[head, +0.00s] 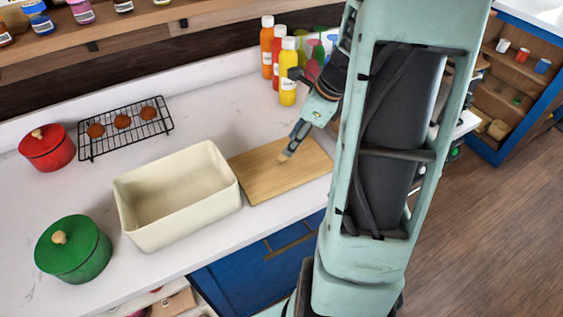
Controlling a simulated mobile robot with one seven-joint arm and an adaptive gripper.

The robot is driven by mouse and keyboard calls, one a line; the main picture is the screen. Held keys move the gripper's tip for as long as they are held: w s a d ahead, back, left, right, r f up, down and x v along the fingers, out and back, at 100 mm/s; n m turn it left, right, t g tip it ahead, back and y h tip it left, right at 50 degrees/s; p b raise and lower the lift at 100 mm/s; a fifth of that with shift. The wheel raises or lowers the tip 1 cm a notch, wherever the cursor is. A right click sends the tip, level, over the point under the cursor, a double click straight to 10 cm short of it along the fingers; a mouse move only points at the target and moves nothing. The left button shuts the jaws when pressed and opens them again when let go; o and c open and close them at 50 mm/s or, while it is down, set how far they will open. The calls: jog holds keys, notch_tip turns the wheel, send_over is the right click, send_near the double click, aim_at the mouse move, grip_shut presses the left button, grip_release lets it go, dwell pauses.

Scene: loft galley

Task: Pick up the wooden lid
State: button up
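The wooden lid (262,182) is a flat, light-brown rectangular board. It lies on the white counter just right of the cream bin. A small tan knob (284,156) shows near its middle. My gripper (292,147) points down at the lid from the upper right, with its dark fingertips at or very near the knob. I cannot tell whether they touch it or how far apart the fingers are. My arm's large pale-green link hides part of the counter right of the lid.
The open, empty cream bin (130,211) stands left of the lid. Farther left are a green pot (85,262), a red pot (48,153) and a black rack (97,151) with brown round items. Orange and yellow bottles (288,85) stand behind the lid.

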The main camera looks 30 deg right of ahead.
aim_at(282, 156)
jog(key=shift+x, duration=3.35)
jog(key=shift+r, duration=0.1)
grip_shut()
